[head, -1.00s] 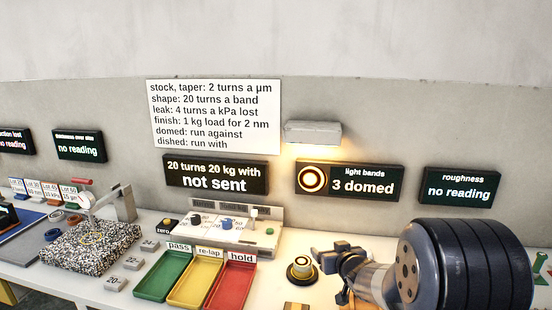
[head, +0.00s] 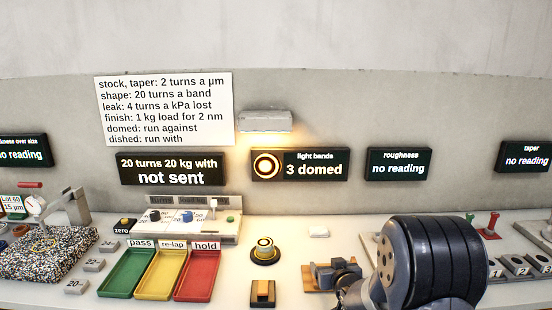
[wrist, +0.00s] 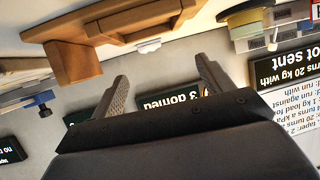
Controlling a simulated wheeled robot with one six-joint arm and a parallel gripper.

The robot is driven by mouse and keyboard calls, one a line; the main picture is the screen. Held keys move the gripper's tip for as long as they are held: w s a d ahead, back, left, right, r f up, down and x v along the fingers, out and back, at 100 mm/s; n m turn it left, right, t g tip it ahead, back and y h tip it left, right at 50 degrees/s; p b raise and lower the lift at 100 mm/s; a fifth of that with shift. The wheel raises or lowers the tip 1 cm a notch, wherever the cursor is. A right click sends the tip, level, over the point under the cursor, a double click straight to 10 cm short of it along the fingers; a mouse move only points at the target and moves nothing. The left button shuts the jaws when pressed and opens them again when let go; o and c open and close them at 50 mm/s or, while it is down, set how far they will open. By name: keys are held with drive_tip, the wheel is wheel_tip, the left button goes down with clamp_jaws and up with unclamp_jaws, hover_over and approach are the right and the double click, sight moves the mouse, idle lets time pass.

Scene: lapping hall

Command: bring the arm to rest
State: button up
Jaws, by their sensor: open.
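My gripper (head: 340,270) is at the lower right of the head view, in front of my large dark arm link. It appears over or beside a wooden stand (head: 318,288); contact cannot be told. In the wrist view, which is upside down, its two grey fingers (wrist: 161,72) stand apart with nothing between them. A wooden piece (wrist: 125,28) lies beyond the fingertips there. My arm is bent low over the bench and hides part of it.
A round black-and-gold piece (head: 265,250) stands left of my gripper, behind a small dark block with an orange top (head: 262,292). Green (head: 125,275), yellow (head: 166,275) and red (head: 198,278) trays lie further left. A light bands display (head: 300,165) hangs behind on the wall.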

drive_tip(key=shift+f, duration=1.9)
drive_tip(key=shift+s, duration=0.1)
